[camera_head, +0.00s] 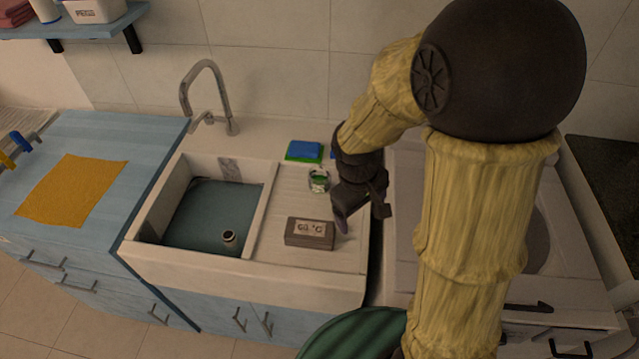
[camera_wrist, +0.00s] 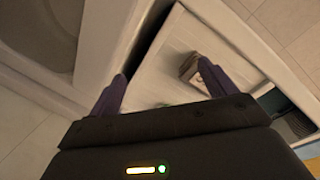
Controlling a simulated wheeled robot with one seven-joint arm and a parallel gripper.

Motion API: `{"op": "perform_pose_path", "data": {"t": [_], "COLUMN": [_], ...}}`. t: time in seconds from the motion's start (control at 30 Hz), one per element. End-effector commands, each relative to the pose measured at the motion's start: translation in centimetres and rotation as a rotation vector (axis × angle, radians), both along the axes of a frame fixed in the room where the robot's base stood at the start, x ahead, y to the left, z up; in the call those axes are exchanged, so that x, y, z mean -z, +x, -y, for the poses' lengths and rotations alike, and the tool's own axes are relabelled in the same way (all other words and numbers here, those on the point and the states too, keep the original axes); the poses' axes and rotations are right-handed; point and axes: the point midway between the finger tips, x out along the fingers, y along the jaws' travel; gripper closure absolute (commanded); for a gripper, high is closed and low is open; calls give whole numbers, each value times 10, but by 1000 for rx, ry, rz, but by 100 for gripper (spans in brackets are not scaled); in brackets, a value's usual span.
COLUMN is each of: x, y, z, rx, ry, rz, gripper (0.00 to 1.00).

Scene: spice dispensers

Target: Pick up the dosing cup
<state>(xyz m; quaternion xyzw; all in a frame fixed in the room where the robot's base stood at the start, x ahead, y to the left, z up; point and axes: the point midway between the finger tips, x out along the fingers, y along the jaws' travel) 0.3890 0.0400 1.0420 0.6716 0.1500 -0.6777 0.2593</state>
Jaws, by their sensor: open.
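A small clear cup-like thing with green in it (camera_head: 318,181), which looks like the dosing cup, stands on the ribbed drainboard (camera_head: 275,215) behind a grey box. In the wrist view a small pale thing (camera_wrist: 161,105) low between the fingers may be the same item. My gripper (camera_head: 362,215) is open and empty, pointing down over the drainboard's right edge. It is right of and nearer than the cup, apart from it. In the wrist view my gripper (camera_wrist: 162,72) has its fingers wide apart.
The grey box marked 60 °C (camera_head: 310,233) lies left of my gripper and also shows in the wrist view (camera_wrist: 188,67). A blue and green sponge (camera_head: 304,151) lies behind the cup. The sink basin (camera_head: 205,215) holds a small dark-and-white cylinder (camera_head: 229,239). A faucet (camera_head: 207,95) rises behind.

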Motion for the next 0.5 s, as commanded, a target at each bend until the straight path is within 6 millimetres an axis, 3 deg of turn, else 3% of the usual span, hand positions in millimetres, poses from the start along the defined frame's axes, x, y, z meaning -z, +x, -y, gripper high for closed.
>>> {"op": "perform_pose_path", "data": {"t": [0.03, 0.27, 0.5], "x": [15, 52, 78], "y": [11, 59, 103], "z": [-12, -62, -146], "rx": [-124, -653, -1111], "ry": [-59, -402, -856], "rz": [-45, -225, -343], "gripper": [16, 16, 16]}}
